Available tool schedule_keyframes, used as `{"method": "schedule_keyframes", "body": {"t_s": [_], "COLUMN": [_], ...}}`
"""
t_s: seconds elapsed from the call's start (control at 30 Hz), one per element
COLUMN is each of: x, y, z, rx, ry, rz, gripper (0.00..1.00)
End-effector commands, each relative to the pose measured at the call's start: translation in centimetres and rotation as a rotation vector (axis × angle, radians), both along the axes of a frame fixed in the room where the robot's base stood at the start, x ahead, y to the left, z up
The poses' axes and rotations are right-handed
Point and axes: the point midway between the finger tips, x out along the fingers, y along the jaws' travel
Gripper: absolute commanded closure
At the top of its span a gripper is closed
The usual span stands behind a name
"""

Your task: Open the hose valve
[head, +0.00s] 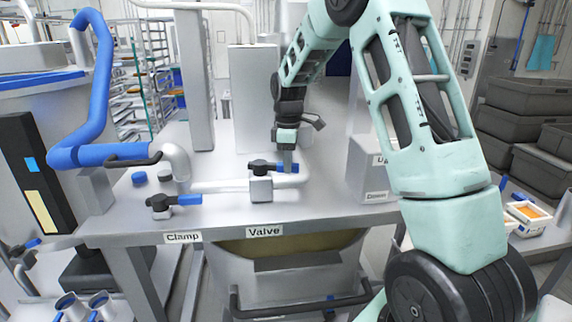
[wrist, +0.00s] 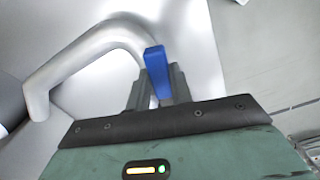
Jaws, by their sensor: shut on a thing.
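The hose valve (head: 261,188) is a grey block on the metal pipe, above the "Valve" label on the table's front edge. Its handle has a black hub and a blue grip (head: 291,168) that points right in the head view, roughly along the pipe. My gripper (head: 287,160) reaches down from above and is shut on the blue grip. In the wrist view the blue grip (wrist: 156,68) stands between the two grey fingers, its tip sticking out past them. The hub is hidden in the wrist view.
A clamp (head: 162,205) with a blue-tipped handle sits left of the valve, above the "Clamp" label. A blue hose (head: 90,155) joins the pipe's left end. The curved pipe (wrist: 85,55) passes close beside my fingers. A labelled grey box (head: 372,165) stands to the right.

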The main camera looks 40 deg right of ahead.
Motion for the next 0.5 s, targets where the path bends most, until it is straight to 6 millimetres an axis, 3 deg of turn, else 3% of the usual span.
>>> {"method": "schedule_keyframes", "body": {"t_s": [0.5], "x": [1.6], "y": [-1.2], "z": [0.2], "rx": [-0.001], "ry": [-0.005], "rz": [0.235], "gripper": [1.00]}}
